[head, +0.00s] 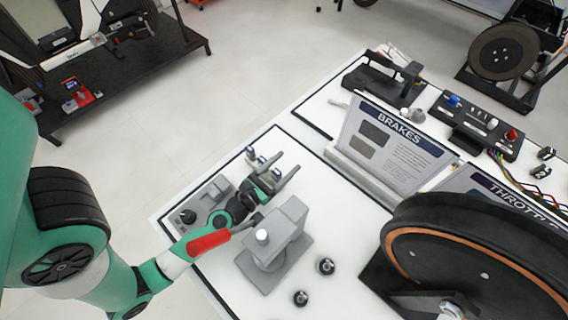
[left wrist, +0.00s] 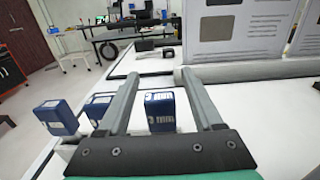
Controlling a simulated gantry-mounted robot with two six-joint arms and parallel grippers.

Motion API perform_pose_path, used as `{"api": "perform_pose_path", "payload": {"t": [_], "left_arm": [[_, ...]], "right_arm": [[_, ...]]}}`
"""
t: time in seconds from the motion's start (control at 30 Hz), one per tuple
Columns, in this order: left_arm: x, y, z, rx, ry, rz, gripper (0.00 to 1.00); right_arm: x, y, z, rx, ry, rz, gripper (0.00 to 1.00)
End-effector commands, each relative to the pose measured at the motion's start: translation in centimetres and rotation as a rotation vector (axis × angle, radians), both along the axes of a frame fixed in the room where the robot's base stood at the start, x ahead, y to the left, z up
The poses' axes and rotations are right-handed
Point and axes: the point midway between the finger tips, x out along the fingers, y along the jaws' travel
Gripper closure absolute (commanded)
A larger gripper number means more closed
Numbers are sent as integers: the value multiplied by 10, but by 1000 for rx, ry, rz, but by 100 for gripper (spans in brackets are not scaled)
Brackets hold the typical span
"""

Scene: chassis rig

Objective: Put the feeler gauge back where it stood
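A small blue block with white lettering (left wrist: 160,110) stands upright between the fingers of my left gripper (left wrist: 160,85) in the left wrist view, with a gap on each side. In the head view the gripper (head: 275,172) is open over the far left part of the white bench, with the block (head: 276,174) partly hidden between its fingers. Two similar blue blocks stand to the left in the left wrist view, one nearer (left wrist: 56,116) and one partly behind the finger (left wrist: 98,104). I cannot tell for certain which of these is the feeler gauge. My right gripper is not in view.
A grey stand with a white knob (head: 270,245) is close beside my left wrist. Two small black round parts (head: 326,266) lie near it. A BRAKES panel (head: 388,145) and a large wheel (head: 475,255) stand to the right. A grey tray with a black knob (head: 190,216) lies left.

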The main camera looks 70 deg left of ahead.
Motion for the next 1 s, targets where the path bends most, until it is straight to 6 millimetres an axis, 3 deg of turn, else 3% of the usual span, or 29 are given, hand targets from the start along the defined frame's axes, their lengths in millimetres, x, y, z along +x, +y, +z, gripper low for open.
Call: {"api": "perform_pose_path", "payload": {"t": [0.37,0.47,0.73,1.0], "left_arm": [[-5,-3,-2,0,1,0,31],[-18,-9,-5,-1,3,-1,31],[-78,-40,-9,-1,5,-5,31],[-101,-52,-1,0,1,-4,31]], "right_arm": [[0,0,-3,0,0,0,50],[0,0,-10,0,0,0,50],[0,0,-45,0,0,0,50],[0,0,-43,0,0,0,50]]}}
